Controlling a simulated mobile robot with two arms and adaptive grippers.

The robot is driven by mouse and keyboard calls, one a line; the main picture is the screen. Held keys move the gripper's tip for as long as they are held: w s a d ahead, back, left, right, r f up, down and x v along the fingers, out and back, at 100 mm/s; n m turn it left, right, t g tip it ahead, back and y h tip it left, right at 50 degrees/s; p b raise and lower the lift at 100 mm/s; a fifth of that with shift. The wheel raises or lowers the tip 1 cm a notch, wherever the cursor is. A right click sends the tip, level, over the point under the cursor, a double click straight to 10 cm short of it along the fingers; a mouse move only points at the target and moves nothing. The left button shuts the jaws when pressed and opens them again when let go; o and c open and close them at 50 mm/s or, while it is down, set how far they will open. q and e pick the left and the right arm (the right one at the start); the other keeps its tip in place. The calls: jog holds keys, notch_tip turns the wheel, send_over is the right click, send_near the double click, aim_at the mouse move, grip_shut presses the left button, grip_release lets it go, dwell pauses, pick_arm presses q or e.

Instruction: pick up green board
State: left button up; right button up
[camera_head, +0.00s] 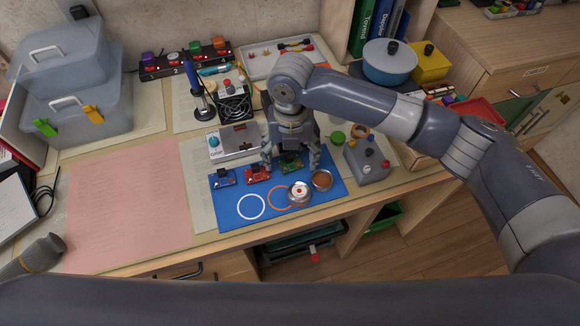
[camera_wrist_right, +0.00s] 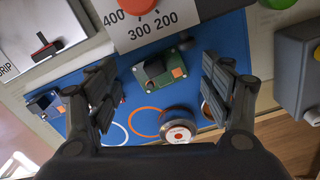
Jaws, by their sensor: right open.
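The green board (camera_head: 291,163) lies on the blue mat (camera_head: 230,218) toward its back edge, right of a red board (camera_head: 257,173) and a blue board (camera_head: 224,178). My right gripper (camera_head: 291,167) points down over the green board, its fingers spread to either side. In the right wrist view the green board (camera_wrist_right: 158,72) shows between the open fingers of my right gripper (camera_wrist_right: 160,82), with a dark block and an orange part on top. It rests on the mat, and I see no finger touching it. My left gripper is not seen.
A round metal tin (camera_head: 299,194) and a copper-coloured disc (camera_head: 322,180) sit in front of the green board. A grey button box (camera_head: 367,160) stands right of the mat, a scale-like device (camera_head: 234,143) behind it. A pink sheet (camera_head: 130,205) on the left is clear.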

jog(key=shift+f, duration=0.2)
jog(key=shift+c, duration=0.6)
jog(key=c, duration=0.8)
